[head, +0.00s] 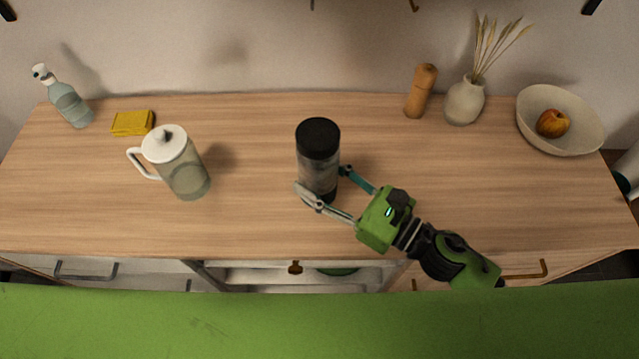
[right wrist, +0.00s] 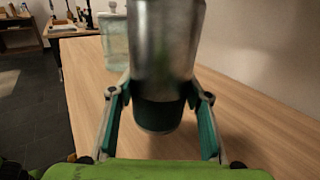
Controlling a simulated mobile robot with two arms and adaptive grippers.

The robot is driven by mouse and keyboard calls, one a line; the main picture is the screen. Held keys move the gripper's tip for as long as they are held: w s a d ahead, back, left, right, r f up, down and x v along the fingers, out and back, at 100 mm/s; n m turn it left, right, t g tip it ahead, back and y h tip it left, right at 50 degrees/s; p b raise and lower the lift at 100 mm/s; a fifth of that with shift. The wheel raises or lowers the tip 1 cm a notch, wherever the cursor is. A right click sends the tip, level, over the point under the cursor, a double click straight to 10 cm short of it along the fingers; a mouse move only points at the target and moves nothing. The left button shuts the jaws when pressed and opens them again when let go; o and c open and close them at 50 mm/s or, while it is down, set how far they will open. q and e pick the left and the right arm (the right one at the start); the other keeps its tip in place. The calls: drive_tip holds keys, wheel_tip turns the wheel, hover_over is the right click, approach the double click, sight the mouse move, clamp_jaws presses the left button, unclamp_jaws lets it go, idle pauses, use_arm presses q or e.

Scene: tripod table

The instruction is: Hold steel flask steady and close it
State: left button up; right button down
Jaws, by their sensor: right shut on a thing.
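The steel flask (head: 318,172) stands upright near the middle of the wooden counter in the head view. It has a grey steel body and a dark base. A black lid (head: 318,137) sits on its top; I cannot tell whether it is fully closed. My right gripper (head: 322,183) comes from the lower right and is shut on the flask low on its body, one finger on each side. In the right wrist view the flask (right wrist: 166,45) stands between the two fingers (right wrist: 160,105), and its top is cut off. My left gripper is not in view.
A pitcher (head: 180,168) with a white lid stands left of the flask. A pepper mill (head: 421,92), vase (head: 464,102) and bowl (head: 575,105) with an apple (head: 552,123) stand at back right.

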sight(332, 196)
drive_tip(key=shift+w+f, duration=0.15)
drive_tip(key=shift+f, duration=1.4)
drive_tip(key=shift+f, duration=0.1)
drive_tip(key=shift+f, duration=0.15)
drive_tip(key=c, duration=1.1)
unclamp_jaws()
